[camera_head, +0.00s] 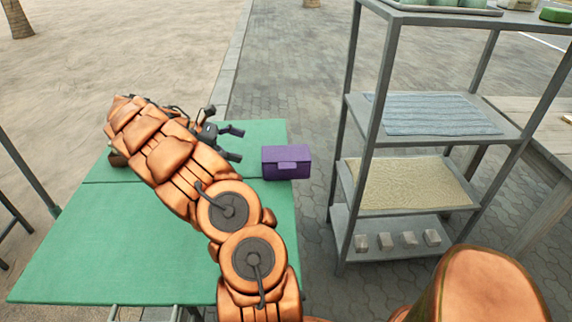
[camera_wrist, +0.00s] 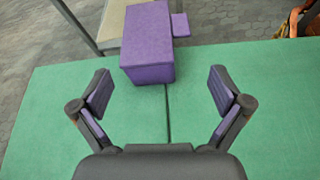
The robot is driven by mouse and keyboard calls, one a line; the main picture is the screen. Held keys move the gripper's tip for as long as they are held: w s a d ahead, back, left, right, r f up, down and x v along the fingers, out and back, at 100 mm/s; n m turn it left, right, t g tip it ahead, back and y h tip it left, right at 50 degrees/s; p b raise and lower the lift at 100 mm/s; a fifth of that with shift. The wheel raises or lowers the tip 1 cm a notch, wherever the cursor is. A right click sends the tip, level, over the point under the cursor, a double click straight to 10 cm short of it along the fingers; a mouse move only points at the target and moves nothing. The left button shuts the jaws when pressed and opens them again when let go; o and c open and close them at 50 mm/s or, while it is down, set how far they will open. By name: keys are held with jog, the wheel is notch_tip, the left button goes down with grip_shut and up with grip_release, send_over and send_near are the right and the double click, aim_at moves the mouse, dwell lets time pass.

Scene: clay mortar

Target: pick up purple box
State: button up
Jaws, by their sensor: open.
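The purple box (camera_head: 286,163) has a lid and a front clasp or tab. It sits near the right edge of the green table (camera_head: 110,245). In the wrist view the purple box (camera_wrist: 147,45) is at the top centre, ahead of the fingers and slightly left of the middle of the gap. My gripper (camera_head: 238,144) is open and empty, pointing toward the box from the left. In the wrist view my gripper (camera_wrist: 162,93) shows its two purple-padded fingers spread wide, short of the box and not touching it.
A grey metal shelf (camera_head: 393,107) stands to the right of the table, with a blue-grey cloth (camera_head: 440,114), a beige mat (camera_head: 410,184) and several small grey blocks (camera_head: 385,241). A brown object (camera_head: 117,158) is partly hidden behind my arm. The table's front left is clear.

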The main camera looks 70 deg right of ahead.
aim_at(272, 153)
jog(key=shift+n+g, duration=0.3)
jog(key=shift+n, duration=0.1)
jog(key=shift+s+d+f, duration=1.2)
jog(key=shift+s+d, duration=0.2)
jog(key=shift+s, duration=0.05)
jog(key=shift+s+d+f, duration=1.15)
jog(key=shift+s+d, duration=0.2)
jog(key=shift+s, duration=0.1)
jog(key=shift+s+d+f, duration=0.2)
jog(key=shift+s+f, duration=0.1)
jog(key=shift+s, duration=0.2)
jog(key=c, duration=1.5)
jog(key=shift+r, duration=0.1)
jog(key=shift+c, duration=0.2)
